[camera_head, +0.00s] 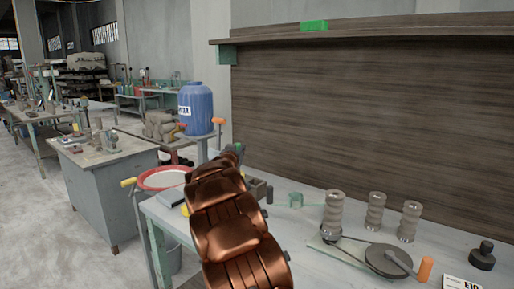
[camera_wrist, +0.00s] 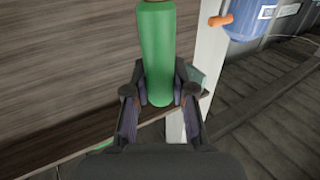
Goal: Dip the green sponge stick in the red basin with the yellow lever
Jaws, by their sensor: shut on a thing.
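In the wrist view, my gripper (camera_wrist: 155,92) is shut on a green sponge stick (camera_wrist: 156,45), with a finger on each side of its near end. In the head view my copper-coloured arm hides the stick, and only a small dark part of my gripper (camera_head: 238,150) shows beyond the arm. The red basin (camera_head: 163,187) stands left of my arm, with a red rim and a pale inside. The yellow lever (camera_head: 128,182) is at its left, on top of a post. The basin is not visible in the wrist view.
A blue barrel (camera_head: 196,108) with an orange handle stands behind the basin. The grey workbench (camera_head: 300,235) holds several ribbed columns (camera_head: 333,215) and a dark disc (camera_head: 388,260). A shelf (camera_head: 400,30) carries a green block (camera_head: 314,25). Open floor lies at left.

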